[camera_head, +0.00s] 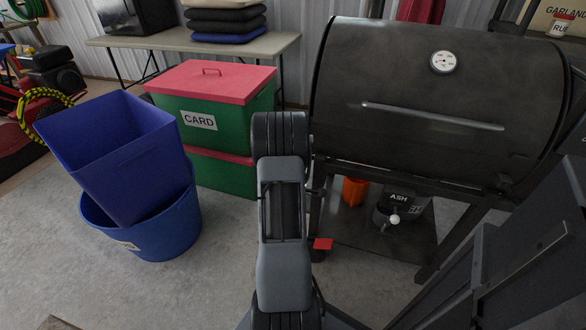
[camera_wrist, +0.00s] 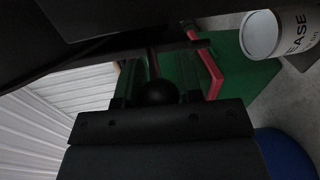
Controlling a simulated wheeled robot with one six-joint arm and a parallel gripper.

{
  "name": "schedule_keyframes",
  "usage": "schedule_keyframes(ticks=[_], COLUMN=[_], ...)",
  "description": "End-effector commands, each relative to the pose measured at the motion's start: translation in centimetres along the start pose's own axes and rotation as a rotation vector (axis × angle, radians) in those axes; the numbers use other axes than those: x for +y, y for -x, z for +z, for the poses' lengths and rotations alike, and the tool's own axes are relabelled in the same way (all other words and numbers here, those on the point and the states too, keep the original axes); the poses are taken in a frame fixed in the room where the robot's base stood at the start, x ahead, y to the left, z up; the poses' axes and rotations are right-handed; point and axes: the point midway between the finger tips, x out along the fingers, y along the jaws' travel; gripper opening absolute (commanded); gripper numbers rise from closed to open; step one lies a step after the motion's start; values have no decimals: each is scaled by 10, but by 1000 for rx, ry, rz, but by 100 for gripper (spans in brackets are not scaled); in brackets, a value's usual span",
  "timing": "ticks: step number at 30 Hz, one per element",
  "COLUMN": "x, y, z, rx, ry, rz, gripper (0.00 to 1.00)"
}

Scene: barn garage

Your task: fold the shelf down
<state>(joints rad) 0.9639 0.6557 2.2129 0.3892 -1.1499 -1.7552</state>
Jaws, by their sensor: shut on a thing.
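In the wrist view my gripper (camera_wrist: 157,100) is shut around a dark round knob (camera_wrist: 158,92) with a thin rod running up from it. A dark flat panel (camera_wrist: 60,35) lies just beyond, across the top left; it may be the shelf, but the view is too dark to be sure. In the head view the black barrel grill (camera_head: 400,90) stands right of my arm. My arm reaches to the grill's left end and hides my gripper and any shelf there.
Green boxes with red lids (camera_head: 215,82) stand left of my arm. Blue bins (camera_head: 150,225) stand further left on the floor. An ash bucket (camera_head: 402,208) sits on the grill's lower rack. A white grease can (camera_wrist: 265,36) shows in the wrist view. A dark panelled structure (camera_head: 535,245) blocks the right.

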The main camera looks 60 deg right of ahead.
Motion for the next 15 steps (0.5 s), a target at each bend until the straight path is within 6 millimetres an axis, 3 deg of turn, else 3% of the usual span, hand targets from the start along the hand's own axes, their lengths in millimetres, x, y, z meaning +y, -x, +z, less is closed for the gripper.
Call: schedule_keyframes(ticks=[15], x=[-3], y=[-1], z=[14], rx=[-19], ry=[43], rz=[-7], gripper=[0])
